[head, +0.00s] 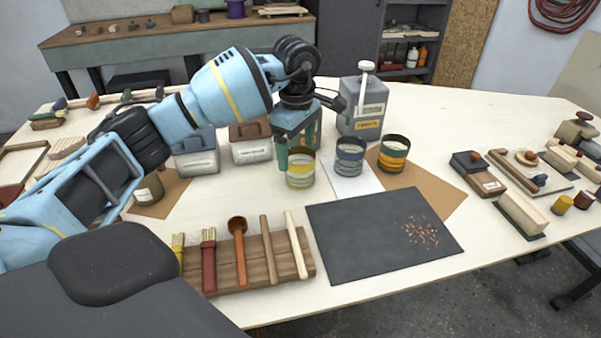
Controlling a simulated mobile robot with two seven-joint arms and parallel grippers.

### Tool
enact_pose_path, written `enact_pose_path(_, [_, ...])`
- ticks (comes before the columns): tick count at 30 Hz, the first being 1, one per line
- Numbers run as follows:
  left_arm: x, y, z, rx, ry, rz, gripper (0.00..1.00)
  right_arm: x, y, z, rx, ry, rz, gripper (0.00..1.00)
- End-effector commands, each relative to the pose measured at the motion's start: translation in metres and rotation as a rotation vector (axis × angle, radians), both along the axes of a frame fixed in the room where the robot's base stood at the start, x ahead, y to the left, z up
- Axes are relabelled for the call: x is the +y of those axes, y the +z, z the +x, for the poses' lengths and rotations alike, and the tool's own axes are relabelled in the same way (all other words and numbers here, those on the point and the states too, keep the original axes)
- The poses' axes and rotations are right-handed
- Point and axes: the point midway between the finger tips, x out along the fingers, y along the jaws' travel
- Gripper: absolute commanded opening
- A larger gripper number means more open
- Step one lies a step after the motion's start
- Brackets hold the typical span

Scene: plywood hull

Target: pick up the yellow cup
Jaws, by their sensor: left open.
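The yellow cup (300,173), a pale cup with a yellow band, stands upright on the white table near the middle. My left gripper (299,152) is open and points down at it from above. One green finger hangs at the cup's left side; the other is behind the cup's right rim. I cannot tell whether the fingers touch the cup. The gripper hides part of what lies behind the cup. My right gripper is not in view.
A grey canister (362,110) stands behind. A dark mat (365,250) and a wooden rack (256,275) of brushes and tools lie in front.

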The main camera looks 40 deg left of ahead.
Motion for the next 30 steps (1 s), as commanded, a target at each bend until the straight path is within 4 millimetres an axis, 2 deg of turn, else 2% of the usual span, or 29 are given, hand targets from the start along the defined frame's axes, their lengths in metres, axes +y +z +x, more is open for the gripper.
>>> enact_pose_path(5, [-0.001, -0.005, 0.001, 0.000, 0.000, 0.001, 0.87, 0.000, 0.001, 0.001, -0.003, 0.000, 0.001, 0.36])
enact_pose_path(15, [-0.004, -0.047, 0.004, -0.001, 0.001, 0.000, 0.87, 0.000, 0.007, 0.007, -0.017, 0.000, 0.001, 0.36])
enact_pose_path(24, [-0.005, -0.051, 0.004, -0.002, 0.000, 0.000, 0.87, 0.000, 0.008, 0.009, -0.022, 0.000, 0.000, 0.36])
enact_pose_path(30, [-0.005, -0.051, 0.004, -0.002, 0.000, 0.000, 0.62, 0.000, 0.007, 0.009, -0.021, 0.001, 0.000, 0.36])
